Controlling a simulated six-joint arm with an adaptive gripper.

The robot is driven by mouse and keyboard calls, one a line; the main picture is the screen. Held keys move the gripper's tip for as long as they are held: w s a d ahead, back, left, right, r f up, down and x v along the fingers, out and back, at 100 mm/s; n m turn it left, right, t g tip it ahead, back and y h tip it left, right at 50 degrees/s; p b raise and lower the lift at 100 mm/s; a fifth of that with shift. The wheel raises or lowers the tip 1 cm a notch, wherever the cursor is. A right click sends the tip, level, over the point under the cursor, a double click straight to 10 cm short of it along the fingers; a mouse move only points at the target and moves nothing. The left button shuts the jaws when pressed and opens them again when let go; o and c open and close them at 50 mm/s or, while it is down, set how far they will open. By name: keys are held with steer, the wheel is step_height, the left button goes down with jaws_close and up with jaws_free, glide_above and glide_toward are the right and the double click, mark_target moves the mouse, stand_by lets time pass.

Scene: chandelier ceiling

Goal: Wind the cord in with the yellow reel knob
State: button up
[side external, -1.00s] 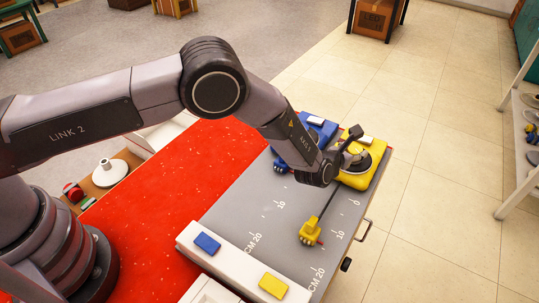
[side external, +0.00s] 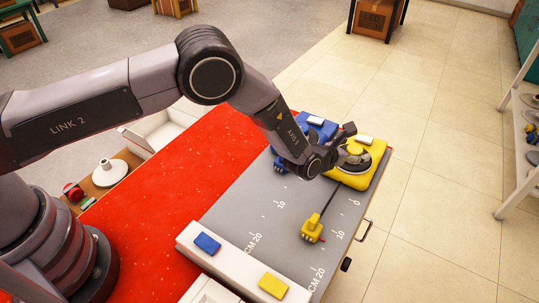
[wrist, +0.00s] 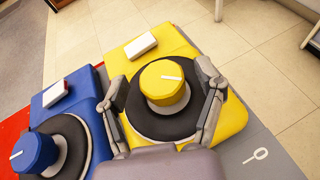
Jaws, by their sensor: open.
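The yellow reel (side external: 375,172) stands at the far end of the grey board. In the wrist view its round yellow knob (wrist: 162,86), with a white line on top, sits on a black disc (wrist: 153,125). My gripper (wrist: 160,74) is open, one finger on each side of the knob with visible gaps. In the side view my gripper (side external: 345,146) hides most of the knob.
A blue reel (wrist: 72,95) with its own blue knob (wrist: 34,152) stands close on the left. A white bar (side external: 235,262) with a blue and a yellow pad crosses the board's near end. The tiled floor lies beyond the right edge.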

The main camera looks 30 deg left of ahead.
steer(key=shift+s, duration=0.1)
steer(key=v, duration=0.7)
steer(key=shift+s+r, duration=0.1)
steer(key=shift+s, duration=0.05)
